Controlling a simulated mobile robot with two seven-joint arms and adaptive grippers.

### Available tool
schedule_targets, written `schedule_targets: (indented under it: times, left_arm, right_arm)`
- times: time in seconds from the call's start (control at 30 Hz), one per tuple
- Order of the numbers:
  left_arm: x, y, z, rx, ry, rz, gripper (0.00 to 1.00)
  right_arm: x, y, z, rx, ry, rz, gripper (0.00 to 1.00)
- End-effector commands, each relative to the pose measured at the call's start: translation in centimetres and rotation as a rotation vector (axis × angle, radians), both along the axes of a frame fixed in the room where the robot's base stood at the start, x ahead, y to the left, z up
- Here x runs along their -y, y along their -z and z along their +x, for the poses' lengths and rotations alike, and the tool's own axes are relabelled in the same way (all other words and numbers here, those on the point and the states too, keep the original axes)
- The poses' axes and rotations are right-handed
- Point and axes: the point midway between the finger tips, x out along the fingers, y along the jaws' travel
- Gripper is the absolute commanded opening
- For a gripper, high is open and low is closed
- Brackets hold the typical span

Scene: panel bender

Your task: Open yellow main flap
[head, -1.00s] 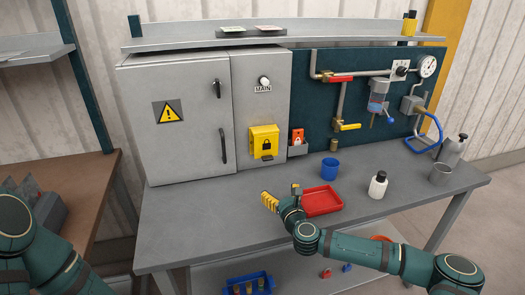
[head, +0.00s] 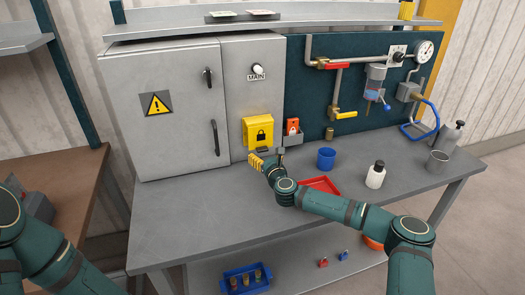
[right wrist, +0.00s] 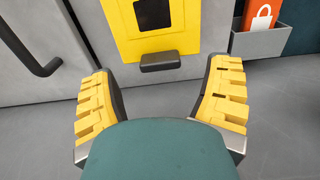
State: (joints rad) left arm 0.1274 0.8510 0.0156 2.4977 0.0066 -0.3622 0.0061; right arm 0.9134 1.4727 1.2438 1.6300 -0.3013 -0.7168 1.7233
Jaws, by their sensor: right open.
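The yellow main flap (head: 258,130) is a yellow cover with a black padlock symbol, on the grey cabinet below the MAIN knob (head: 257,70). It looks closed in the head view. Its lower part, with a dark bar handle at the bottom edge, shows in the right wrist view (right wrist: 160,50). My right gripper (head: 257,160) is open and empty, just below and in front of the flap. Its yellow fingers (right wrist: 160,100) are spread wide on either side of the dark handle (right wrist: 160,62), apart from it. My left arm shows at the lower left; its gripper is out of view.
A grey holder with a red padlock card (head: 293,130) is right of the flap. A red tray (head: 322,186), a blue cup (head: 326,158) and a white bottle (head: 376,175) stand on the workbench (head: 190,225). The cabinet door handle (head: 215,138) sticks out left of the flap.

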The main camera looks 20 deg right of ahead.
Motion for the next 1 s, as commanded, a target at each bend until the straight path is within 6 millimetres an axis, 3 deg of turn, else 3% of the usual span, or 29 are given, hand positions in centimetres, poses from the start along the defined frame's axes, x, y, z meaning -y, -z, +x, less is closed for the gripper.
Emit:
schedule_targets:
  times: [0.3, 0.67, 0.77, 0.9, 1.0]
  left_arm:
    - [0.0, 0.1, 0.0, -0.001, 0.0, 0.0, 0.0]
    - [0.0, 0.1, -0.1, -0.001, 0.0, 0.0, 0.0]
    - [0.0, 0.1, 0.0, -0.001, 0.0, 0.0, 0.0]
    - [0.0, 0.1, 0.0, -0.001, 0.0, 0.0, 0.0]
    - [0.0, 0.1, 0.0, -0.001, 0.0, 0.0, 0.0]
  right_arm:
    - [-0.2, 0.0, 3.1, 0.0, -0.001, -0.001, 0.78]
    - [-0.1, 0.0, 3.4, 0.0, -0.001, -0.001, 0.78]
    - [-0.1, 0.0, 3.4, 0.0, -0.001, -0.001, 0.5]
    - [-0.1, 0.0, 3.4, 0.0, -0.001, 0.0, 0.02]
    - [-0.1, 0.0, 3.4, 0.0, -0.001, -0.001, 0.02]
